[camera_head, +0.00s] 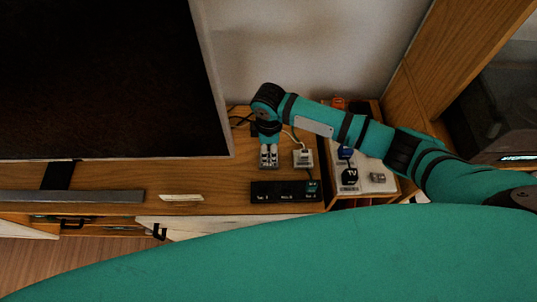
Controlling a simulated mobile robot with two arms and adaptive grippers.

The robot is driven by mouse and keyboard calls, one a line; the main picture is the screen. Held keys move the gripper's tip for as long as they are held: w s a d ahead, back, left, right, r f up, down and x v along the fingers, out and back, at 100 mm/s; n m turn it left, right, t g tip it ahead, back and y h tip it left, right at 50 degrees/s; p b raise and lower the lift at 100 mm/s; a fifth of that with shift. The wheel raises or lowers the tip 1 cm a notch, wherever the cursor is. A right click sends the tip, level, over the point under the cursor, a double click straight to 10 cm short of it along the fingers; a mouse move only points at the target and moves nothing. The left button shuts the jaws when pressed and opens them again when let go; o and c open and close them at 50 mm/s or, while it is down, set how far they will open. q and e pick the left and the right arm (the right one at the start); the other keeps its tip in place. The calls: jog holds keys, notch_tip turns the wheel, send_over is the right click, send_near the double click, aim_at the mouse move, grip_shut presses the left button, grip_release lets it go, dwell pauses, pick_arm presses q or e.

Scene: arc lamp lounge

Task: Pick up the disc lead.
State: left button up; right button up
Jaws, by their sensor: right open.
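My right gripper (268,155) points down over the wooden cabinet top, its fingers apart above a small grey block beneath it. Whether it touches that block I cannot tell. A white block (303,158) with a pale cable stands just to its right. A black strip (285,197) with small labels lies in front of both, with a teal piece (312,187) at its right end. To the right are a black plug marked TV (349,178) and a blue plug (345,153). The labels are too small to tell which piece is the disc lead. My left gripper is out of view.
A large dark television screen (105,80) stands at the left. The plugs at right lie on a pale tray (377,188) with a small grey piece (378,177). A pale slim object (181,198) lies near the cabinet's front edge. The wood left of the strip is mostly clear.

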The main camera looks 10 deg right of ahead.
aim_at(269, 152)
notch_tip(269, 152, down, 4)
jog(key=shift+r, duration=0.1)
jog(key=shift+f, duration=0.2)
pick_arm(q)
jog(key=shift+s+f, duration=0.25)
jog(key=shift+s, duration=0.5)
pick_arm(e)
grip_shut()
